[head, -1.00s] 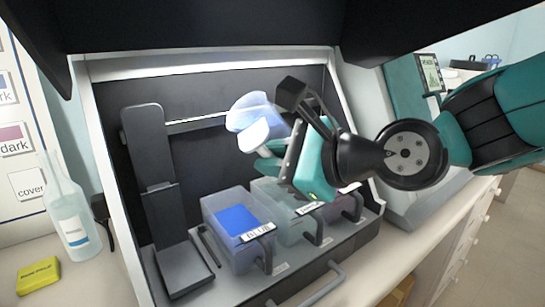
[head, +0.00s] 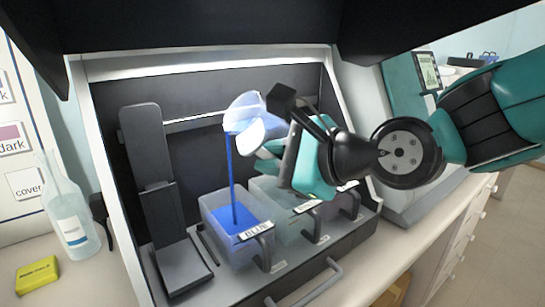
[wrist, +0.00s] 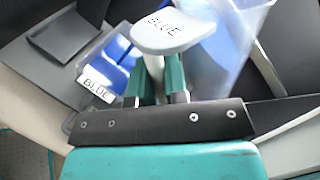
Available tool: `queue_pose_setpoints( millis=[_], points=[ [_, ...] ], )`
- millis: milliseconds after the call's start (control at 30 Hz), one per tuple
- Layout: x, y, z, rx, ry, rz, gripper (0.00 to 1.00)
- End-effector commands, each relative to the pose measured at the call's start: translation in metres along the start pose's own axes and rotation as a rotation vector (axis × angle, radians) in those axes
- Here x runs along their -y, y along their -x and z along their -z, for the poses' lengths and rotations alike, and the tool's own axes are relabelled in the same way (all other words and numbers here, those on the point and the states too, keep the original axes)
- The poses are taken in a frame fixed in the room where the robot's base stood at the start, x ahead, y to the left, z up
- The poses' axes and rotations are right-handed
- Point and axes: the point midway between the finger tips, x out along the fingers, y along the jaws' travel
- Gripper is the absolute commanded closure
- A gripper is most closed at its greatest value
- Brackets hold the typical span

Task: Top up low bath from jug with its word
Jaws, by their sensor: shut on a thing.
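My gripper (head: 268,150) is shut on the jug (head: 250,112), a clear vessel with a white tag. The tag (wrist: 165,28) reads BLUE in the wrist view. The jug is tilted over the left bath, and a thin blue stream (head: 232,180) falls from it. The stream lands in the blue bath (head: 210,205), a clear box of blue liquid with a BLUE label, also in the wrist view (wrist: 122,72). The other baths (head: 288,222) stand to its right in the rack, partly behind my gripper; their labels are too small to read.
A clear bottle (head: 70,218) and a yellow block (head: 38,276) stand on the counter at the left. A black stand (head: 150,160) rises left of the baths. The dark hood (head: 200,25) hangs above, and a rail handle (head: 308,287) runs along the front.

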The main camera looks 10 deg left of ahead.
Motion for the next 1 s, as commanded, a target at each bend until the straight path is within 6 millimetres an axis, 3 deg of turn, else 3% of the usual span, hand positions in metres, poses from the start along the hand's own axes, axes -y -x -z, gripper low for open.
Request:
queue_pose_setpoints(
  millis=[1000],
  points=[
    [0.0006, 0.0002, 0.004, -0.043, 0.094, 0.007, 1.0]
  ],
)
